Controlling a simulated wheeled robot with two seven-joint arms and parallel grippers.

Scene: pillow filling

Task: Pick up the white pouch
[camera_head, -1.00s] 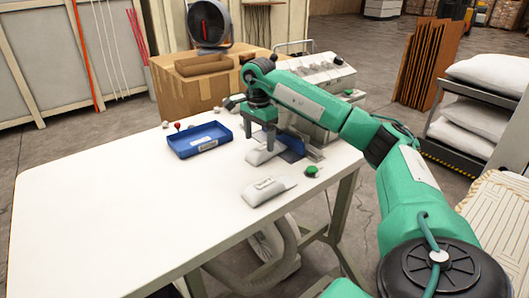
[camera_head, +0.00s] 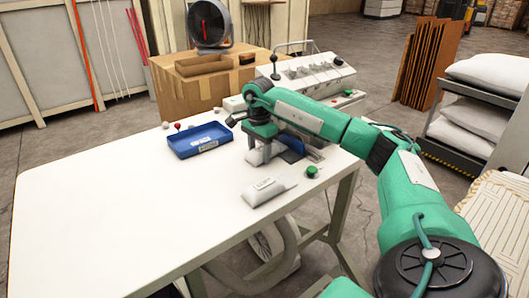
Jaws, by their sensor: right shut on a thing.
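A white pouch (camera_head: 255,157) lies at the table's right side, beside a blue part of the machine, and is partly hidden by my gripper. My right gripper (camera_head: 262,146) is down over this pouch from above and is shut on it; its fingertips are mostly hidden. A second white pouch (camera_head: 267,191) with a label lies nearer on the table, apart from the gripper. My left gripper is out of view.
A blue tray (camera_head: 199,140) sits left of the gripper. A machine with knobs (camera_head: 305,75) stands behind my right arm. A green button (camera_head: 312,171) is right of the near pouch. The white table (camera_head: 110,205) is clear at the left and front.

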